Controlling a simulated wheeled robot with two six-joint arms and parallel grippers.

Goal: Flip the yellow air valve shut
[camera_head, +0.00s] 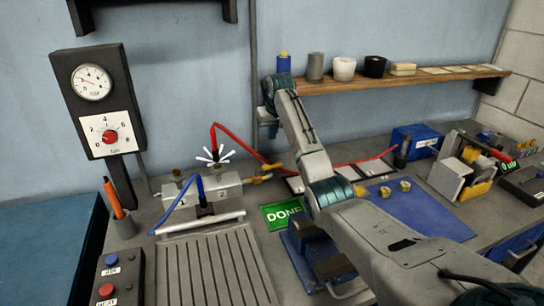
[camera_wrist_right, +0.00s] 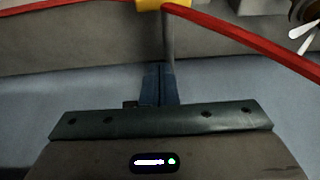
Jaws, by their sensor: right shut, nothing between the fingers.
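The yellow air valve (camera_head: 262,178) sits at the right end of the grey metal manifold block (camera_head: 229,187) in the head view. Its yellow part also shows at the top edge of the right wrist view (camera_wrist_right: 163,5), mostly cut off. My right gripper (camera_head: 272,131) is near the wall, above and behind the valve, and looks apart from it. In the right wrist view its dark blue fingers (camera_wrist_right: 160,80) are together, with nothing between them. A thin grey rod runs between the fingertips and the yellow part in that picture; I cannot tell whether it touches. My left gripper is not in view.
A red hose (camera_head: 235,139) loops from the manifold and also crosses the right wrist view (camera_wrist_right: 255,45). A blue hose (camera_head: 180,195) is at the block's left. A wooden shelf (camera_head: 430,77) holds several pots. A green DONE sign (camera_head: 284,212) lies on the bench.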

